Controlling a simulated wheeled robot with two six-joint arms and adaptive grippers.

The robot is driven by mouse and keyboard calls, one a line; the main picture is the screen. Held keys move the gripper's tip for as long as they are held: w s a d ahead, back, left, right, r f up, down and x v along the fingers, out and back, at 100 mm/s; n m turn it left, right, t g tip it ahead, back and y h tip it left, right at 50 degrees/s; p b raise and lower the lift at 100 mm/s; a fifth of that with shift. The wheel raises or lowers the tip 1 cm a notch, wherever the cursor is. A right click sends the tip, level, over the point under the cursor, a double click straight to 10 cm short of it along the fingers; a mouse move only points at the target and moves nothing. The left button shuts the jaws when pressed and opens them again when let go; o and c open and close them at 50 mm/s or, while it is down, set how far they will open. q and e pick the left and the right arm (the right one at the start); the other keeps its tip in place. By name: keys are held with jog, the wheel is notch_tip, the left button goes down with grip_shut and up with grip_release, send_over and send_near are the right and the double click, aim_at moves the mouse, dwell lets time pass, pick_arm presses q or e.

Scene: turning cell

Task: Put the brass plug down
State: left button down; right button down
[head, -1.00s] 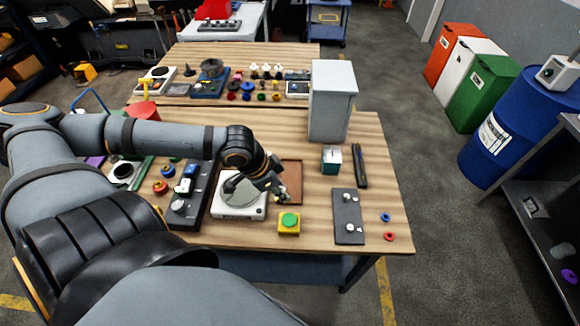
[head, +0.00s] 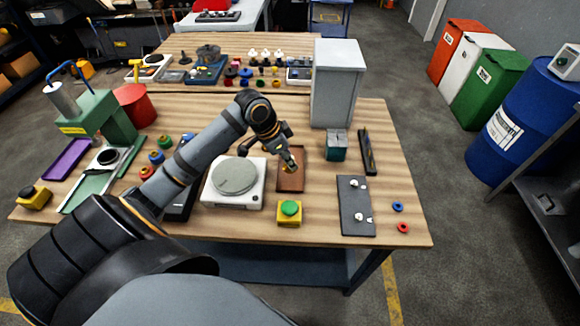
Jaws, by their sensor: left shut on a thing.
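My left gripper (head: 289,162) is at the brown tray (head: 291,184), over its upper part. It is shut on the brass plug (head: 291,169), of which only a small golden bit shows between the fingertips. I cannot tell whether the plug touches the tray floor. The lower part of the tray is bare. My right gripper is not in view.
A white scale with a round grey plate (head: 234,176) stands left of the tray. A yellow box with a green button (head: 289,212) is below it. A teal block (head: 336,145), a dark plate (head: 355,206) and a tall grey cabinet (head: 337,84) stand to the right.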

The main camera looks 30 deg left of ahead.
pick_arm(q)
jog(key=shift+w+a+f, duration=0.15)
jog(key=shift+w+f, duration=0.2)
jog(key=shift+f, duration=0.45)
notch_tip(320, 180, down, 2)
jog(key=shift+w+f+p, duration=0.1)
jog(key=shift+f+p, duration=0.15)
jog(key=shift+p, duration=0.15)
jog(key=shift+a+f, duration=0.1)
jog(key=shift+f, duration=0.15)
jog(key=c, duration=1.2)
grip_release()
jog(key=shift+o, duration=0.2)
